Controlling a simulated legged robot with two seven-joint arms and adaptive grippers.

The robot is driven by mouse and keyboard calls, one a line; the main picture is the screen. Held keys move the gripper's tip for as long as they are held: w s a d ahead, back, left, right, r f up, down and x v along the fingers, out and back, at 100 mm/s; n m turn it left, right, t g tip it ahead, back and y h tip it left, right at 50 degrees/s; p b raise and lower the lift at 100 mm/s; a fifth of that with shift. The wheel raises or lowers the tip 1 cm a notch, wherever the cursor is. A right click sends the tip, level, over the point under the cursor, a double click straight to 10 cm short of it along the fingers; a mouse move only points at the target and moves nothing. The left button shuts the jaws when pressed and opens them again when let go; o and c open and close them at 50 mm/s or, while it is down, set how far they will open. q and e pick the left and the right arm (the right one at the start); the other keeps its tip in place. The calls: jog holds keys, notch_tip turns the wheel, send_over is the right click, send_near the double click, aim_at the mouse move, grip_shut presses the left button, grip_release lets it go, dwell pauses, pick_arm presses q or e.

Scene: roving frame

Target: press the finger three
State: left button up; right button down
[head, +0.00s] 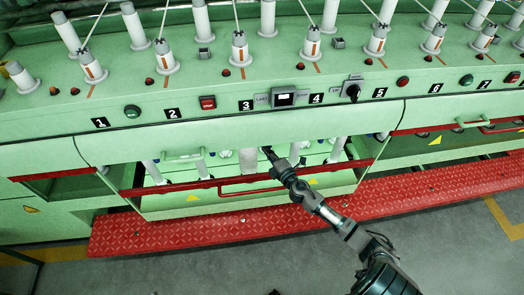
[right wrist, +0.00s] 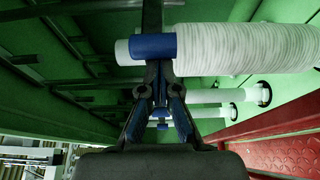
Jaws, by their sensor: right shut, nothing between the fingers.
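My right gripper (head: 268,152) reaches into the open bay under the machine's front panel, just right of and below the number 3 label (head: 246,105). It also shows in the right wrist view (right wrist: 158,66), with its fingers shut and nothing between them. A white wound bobbin (right wrist: 245,48) with a blue end lies across that view, right at the fingertips. A dark bar (right wrist: 152,14) runs up from behind the fingertips. I cannot tell whether it is finger three or whether the gripper touches it. My left gripper is not in view.
A red rail with a handle (head: 250,192) crosses in front of the bay, below my right arm. A red tread plate (head: 200,230) runs along the floor. More white tubes (right wrist: 215,96) stand beyond the bobbin. Switches (head: 284,98) sit on the panel above.

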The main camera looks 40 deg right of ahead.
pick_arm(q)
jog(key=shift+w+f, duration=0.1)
pick_arm(e)
jog(key=shift+s+d, duration=0.35)
jog(key=shift+d, duration=0.05)
jog(key=shift+d, duration=0.1)
dwell(0.3)
